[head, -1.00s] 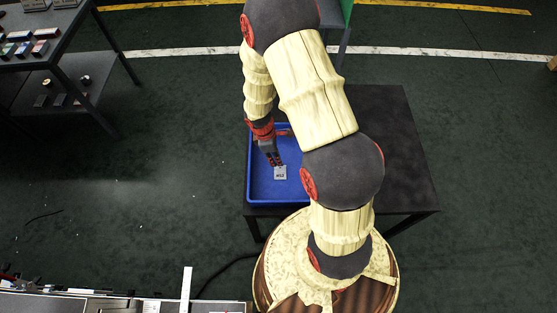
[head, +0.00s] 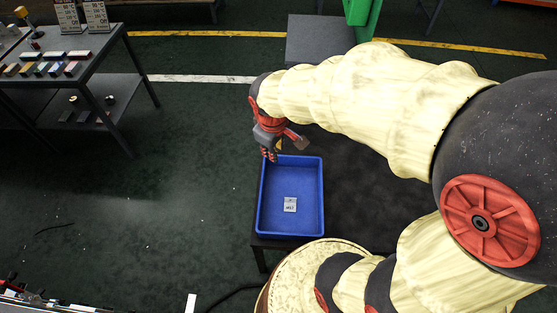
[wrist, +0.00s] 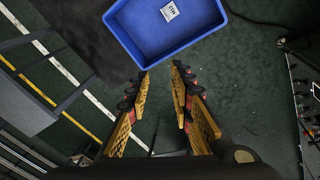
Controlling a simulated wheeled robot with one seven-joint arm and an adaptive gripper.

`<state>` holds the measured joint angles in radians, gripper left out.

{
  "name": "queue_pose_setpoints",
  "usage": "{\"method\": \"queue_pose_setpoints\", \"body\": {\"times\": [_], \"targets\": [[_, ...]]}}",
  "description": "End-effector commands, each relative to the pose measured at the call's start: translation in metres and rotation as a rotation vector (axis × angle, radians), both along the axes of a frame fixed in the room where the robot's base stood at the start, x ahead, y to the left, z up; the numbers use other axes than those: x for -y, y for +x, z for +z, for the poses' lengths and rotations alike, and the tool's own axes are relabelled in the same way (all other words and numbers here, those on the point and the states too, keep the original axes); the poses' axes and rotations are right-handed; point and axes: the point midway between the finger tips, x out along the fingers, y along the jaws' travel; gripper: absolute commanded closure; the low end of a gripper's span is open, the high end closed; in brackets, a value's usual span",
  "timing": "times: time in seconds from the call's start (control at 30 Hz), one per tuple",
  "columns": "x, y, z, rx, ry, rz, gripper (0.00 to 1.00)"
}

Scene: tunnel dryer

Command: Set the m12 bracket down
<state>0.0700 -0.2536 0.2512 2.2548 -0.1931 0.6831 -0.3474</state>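The m12 bracket (head: 290,204) is a small pale grey piece with a dark label. It lies on the floor of a blue tray (head: 321,200), with nothing touching it but the tray. In the wrist view the bracket (wrist: 169,11) shows near the top, inside the tray (wrist: 178,48). My gripper (head: 271,157) is above the tray's far left corner, apart from the bracket. In the wrist view my gripper (wrist: 161,66) has its fingers spread with only floor visible between them, so it is open and empty.
The tray stands on a dark table (head: 350,190), partly hidden by my arm. At the left a dark shelf table (head: 92,62) holds several small coloured blocks and label cards. A grey surface (head: 318,38) and a green post (head: 362,18) stand at the back. The floor between is clear.

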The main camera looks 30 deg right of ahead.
Motion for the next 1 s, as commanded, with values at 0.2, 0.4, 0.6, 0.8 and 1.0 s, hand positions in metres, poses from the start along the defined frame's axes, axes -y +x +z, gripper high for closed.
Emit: {"method": "queue_pose_setpoints", "body": {"times": [0.2,0.4,0.6,0.8,1.0], "targets": [[-0.029,-0.051,0.082,0.169,0.107,-0.183,0.77],[-0.050,-0.097,0.121,0.270,0.215,-0.303,0.77],[-0.059,-0.118,0.133,0.308,0.270,-0.354,0.77],[-0.060,-0.120,0.134,0.309,0.274,-0.360,0.77],[-0.060,-0.120,0.134,0.309,0.274,-0.359,0.77]]}}
